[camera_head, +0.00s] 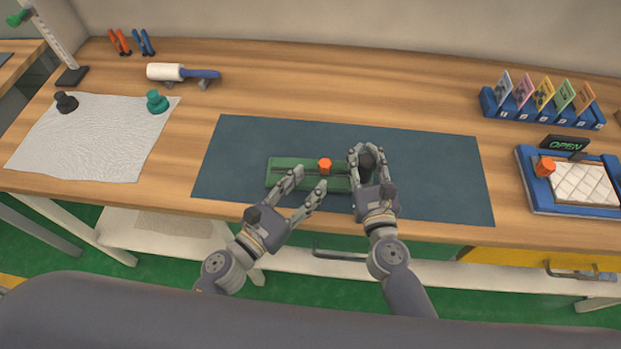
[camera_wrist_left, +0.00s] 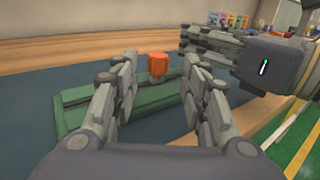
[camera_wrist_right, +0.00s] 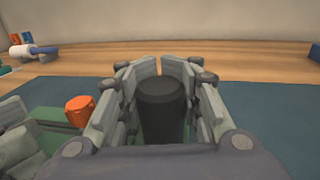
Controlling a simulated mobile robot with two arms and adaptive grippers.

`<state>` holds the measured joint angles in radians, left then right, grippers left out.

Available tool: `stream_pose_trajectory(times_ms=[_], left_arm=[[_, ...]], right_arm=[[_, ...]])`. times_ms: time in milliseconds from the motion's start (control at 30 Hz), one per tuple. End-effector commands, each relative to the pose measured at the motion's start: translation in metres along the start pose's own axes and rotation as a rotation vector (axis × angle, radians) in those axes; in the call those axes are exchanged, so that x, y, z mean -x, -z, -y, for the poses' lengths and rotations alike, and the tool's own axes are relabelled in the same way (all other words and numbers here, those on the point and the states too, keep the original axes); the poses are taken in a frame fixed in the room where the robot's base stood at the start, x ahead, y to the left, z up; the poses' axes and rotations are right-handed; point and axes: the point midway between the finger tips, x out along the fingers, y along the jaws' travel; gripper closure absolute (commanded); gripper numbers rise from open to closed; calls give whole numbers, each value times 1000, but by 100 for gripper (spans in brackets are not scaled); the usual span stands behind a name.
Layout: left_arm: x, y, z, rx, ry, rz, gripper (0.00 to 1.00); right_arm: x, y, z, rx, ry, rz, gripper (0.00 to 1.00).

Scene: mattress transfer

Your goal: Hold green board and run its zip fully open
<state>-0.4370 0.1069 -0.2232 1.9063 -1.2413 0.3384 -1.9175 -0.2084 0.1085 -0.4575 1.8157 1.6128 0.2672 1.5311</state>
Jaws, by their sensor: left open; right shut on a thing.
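The green board (camera_head: 283,165) lies on the dark blue mat, with a dark zip track along it. An orange pull (camera_head: 324,165) stands on the track, right of the board's middle in the head view. My right gripper (camera_head: 367,152) is shut on an upright black post (camera_wrist_right: 163,108) at the board's right end; the fingers hide the post's base. My left gripper (camera_head: 309,181) is open and empty at the board's front edge. In the left wrist view the orange pull (camera_wrist_left: 158,64) shows beyond and between its fingers, apart from them.
The blue mat (camera_head: 440,180) has free room on both sides. A white cloth (camera_head: 90,140) with a black and a teal knob lies at left, a roller (camera_head: 165,72) behind it. A blue-framed tray (camera_head: 580,208) and a card rack (camera_head: 540,112) stand at right.

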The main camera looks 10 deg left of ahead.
Motion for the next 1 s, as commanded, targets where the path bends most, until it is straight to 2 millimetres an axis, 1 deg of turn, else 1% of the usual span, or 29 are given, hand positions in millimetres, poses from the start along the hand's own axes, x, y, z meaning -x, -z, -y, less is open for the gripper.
stream_pose_trajectory(times_ms=[333, 367, 400, 467, 500, 833, 933, 1000], left_arm=[[0, 0, 0, 0, 0, -1, 59], [0, 0, 0, 0, 0, -1, 59], [0, 0, 0, 0, 0, -1, 59], [0, 0, 0, 0, 1, -1, 59], [0, 0, 0, 0, 0, -1, 59], [0, 0, 0, 0, 0, -1, 59], [0, 0, 0, 0, 0, -1, 59], [0, 0, 0, 0, 0, -1, 59]], right_arm=[[0, -1, 0, -1, 0, 2, 100], [0, -1, 0, -2, 0, 2, 69], [0, -1, 0, -1, 0, 2, 60], [0, -1, 0, -1, 0, 2, 47], [0, -1, 0, -1, 0, 2, 44], [1, 0, 0, 0, 0, 0, 44], [8, 1, 0, 0, 0, -2, 44], [17, 1, 0, 2, -1, -2, 44]])
